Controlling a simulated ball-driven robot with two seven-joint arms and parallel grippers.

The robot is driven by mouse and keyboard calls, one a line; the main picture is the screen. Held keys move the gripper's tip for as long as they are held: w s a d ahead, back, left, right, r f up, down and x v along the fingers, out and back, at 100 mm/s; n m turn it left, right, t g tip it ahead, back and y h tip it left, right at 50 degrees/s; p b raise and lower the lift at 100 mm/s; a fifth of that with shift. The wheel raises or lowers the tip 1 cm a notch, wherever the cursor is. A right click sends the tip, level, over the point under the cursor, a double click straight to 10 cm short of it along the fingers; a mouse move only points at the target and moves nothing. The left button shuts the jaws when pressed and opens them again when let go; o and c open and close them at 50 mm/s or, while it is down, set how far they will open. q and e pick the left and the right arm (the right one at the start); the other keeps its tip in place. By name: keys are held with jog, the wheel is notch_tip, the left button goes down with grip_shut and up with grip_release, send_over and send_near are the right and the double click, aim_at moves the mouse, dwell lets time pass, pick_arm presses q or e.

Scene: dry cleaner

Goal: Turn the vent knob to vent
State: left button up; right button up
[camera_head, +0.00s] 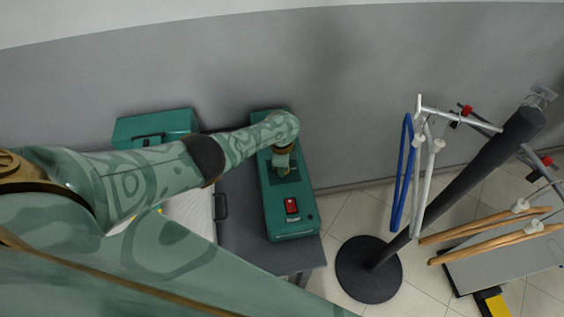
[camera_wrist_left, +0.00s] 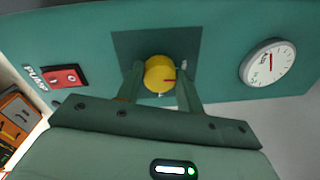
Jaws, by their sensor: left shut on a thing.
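The vent knob is a round yellow knob (camera_wrist_left: 158,75) with a red pointer line, set on a dark square plate on the teal machine (camera_wrist_left: 215,35). In the left wrist view the red line points right, near a small white mark on the plate. My left gripper (camera_wrist_left: 160,82) has a finger on each side of the knob and is shut on it. In the head view my left arm reaches over the teal machine (camera_head: 277,215), and the gripper (camera_head: 283,168) points down onto its top. The knob is hidden there. My right gripper is not in view.
A red rocker switch (camera_wrist_left: 64,77) labelled PUMP and a round white gauge (camera_wrist_left: 268,62) flank the knob. A teal box (camera_head: 155,124) stands left of the machine on the grey table (camera_head: 240,235). A hanger stand (camera_head: 368,270) is at the right.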

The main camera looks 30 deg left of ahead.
pick_arm(q)
jog(key=shift+n, duration=0.6)
jog(key=o, duration=1)
jog(key=shift+r, duration=0.1)
jog(key=r+p, duration=0.3)
jog(key=r, duration=0.2)
jog(key=r+p, duration=0.4)
jog(key=r, duration=0.1)
jog(key=s+r+p, duration=0.1)
jog(key=r+p, duration=0.2)
jog(key=r, duration=0.3)
jog(key=shift+d+p, duration=0.15)
jog(key=shift+p, duration=0.2)
